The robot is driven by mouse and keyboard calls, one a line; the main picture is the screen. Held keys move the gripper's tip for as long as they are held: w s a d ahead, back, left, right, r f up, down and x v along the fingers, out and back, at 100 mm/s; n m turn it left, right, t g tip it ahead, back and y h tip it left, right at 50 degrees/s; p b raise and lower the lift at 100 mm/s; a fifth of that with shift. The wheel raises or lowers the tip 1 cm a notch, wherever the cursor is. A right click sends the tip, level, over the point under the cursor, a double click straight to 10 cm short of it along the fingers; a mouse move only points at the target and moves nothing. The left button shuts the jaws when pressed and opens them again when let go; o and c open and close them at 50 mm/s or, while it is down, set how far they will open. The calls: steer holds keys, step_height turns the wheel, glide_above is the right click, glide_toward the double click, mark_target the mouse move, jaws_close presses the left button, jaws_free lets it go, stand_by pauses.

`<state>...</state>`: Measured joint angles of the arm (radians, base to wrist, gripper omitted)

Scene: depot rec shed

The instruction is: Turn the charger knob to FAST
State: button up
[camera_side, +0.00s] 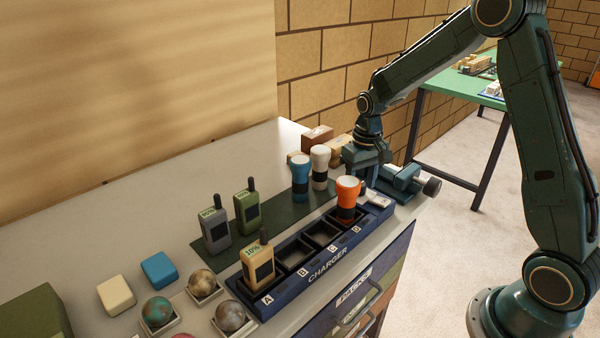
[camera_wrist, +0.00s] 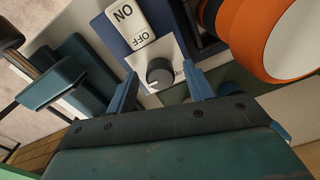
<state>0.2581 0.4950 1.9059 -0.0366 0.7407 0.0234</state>
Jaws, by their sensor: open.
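The charger (camera_side: 328,264) is a long dark blue unit with slots marked A to D. Its dark round knob (camera_wrist: 160,73) sits on a white plate at the charger's end, with a pale pointer mark towards the lower left in the wrist view. Print beside the knob is mostly cut off and I cannot read it. The knob is hidden in the side view. My gripper (camera_wrist: 162,82) is open, its two blue fingers on either side of the knob with gaps showing. It also shows at the charger's far end in the side view (camera_side: 367,180).
A white ON/OFF switch (camera_wrist: 130,24) sits beside the knob. An orange torch (camera_side: 347,190) stands in slot D, close to my gripper. A tan radio (camera_side: 258,268) is in slot A; B and C are empty. A teal vise (camera_side: 402,180) stands right of my gripper.

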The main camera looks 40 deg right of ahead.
steer(key=n, duration=0.8)
step_height(320, 180, up, 14)
steer(key=s+a+r+m+t, duration=0.2)
steer(key=s+a+r, duration=0.1)
steer(key=s, duration=0.7)
steer(key=s+a+r+m+t, duration=0.2)
steer(key=s+a, duration=0.4)
steer(key=s, duration=0.4)
steer(key=shift+a+r+t+h, duration=0.2)
steer(key=shift+r+t+h, duration=0.1)
steer(key=shift+r, duration=0.4)
stand_by(0.6)
steer(key=shift+s, duration=0.1)
stand_by(0.4)
steer(key=shift+m+t, duration=0.5)
steer(key=shift+s+a+f, duration=0.15)
steer(key=shift+s+f, duration=0.15)
steer(key=shift+s, duration=0.35)
steer(key=shift+s+a+f, duration=0.15)
steer(key=shift+s+f, duration=0.1)
steer(key=shift+s, duration=0.4)
steer(key=shift+s+a+f, duration=0.15)
steer(key=shift+s+f, duration=0.15)
steer(key=shift+s, duration=0.35)
